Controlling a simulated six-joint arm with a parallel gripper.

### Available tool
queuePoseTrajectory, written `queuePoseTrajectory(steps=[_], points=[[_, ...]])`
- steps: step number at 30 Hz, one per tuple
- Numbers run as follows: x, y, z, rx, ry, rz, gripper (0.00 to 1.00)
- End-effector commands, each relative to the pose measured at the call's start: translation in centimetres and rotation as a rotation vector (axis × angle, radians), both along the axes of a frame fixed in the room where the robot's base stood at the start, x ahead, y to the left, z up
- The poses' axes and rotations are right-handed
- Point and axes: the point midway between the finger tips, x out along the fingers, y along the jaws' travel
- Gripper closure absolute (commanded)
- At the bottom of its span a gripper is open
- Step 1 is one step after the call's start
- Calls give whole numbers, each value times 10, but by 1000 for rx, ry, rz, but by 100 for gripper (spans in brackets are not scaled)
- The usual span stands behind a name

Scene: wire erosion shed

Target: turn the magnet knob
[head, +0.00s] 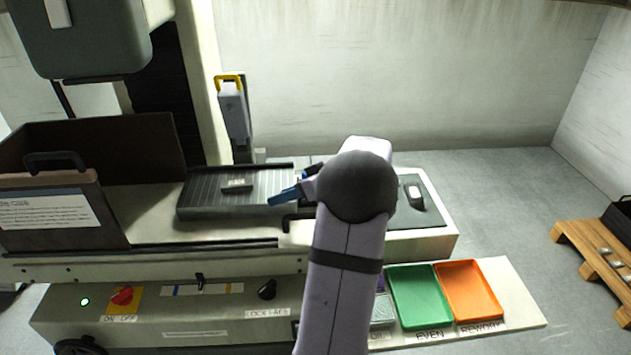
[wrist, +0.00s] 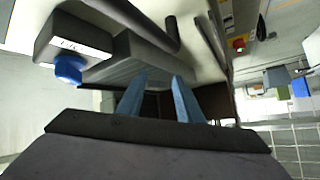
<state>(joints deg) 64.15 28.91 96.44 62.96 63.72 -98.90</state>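A black knob (head: 267,290) sits on the machine's front panel above a label that seems to read LOCK FREE. No label says magnet, so I cannot tell for certain that it is the magnet knob. A dark ribbed plate (head: 210,205), like a magnetic chuck, lies on the bed with a small grey block (head: 237,185) on it. My gripper (head: 286,194) appears over the plate's right end, apart from the knob. In the wrist view its blue fingers (wrist: 161,76) stand apart with nothing between them. My arm hides part of the bed and panel.
A black bent lever (head: 290,221) stands at the bed's front edge below my fingers. A red switch (head: 122,296) is at the panel's left. Green (head: 420,296) and orange (head: 468,292) trays lie right of my arm. A blue-ended machine part (wrist: 68,68) shows in the wrist view.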

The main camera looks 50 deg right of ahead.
Motion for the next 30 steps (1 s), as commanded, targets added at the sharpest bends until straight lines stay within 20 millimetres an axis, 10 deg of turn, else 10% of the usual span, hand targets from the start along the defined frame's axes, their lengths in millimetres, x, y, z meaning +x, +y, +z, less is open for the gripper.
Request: queuePoseTrajectory(steps=[3, 9, 19, 30], points=[[-22, -62, -1, -82, -126, -65, 67], [-50, -119, 3, -195, -247, -133, 67], [-53, -131, 5, -225, -273, -146, 67], [-13, -130, -11, -222, -270, -143, 67]])
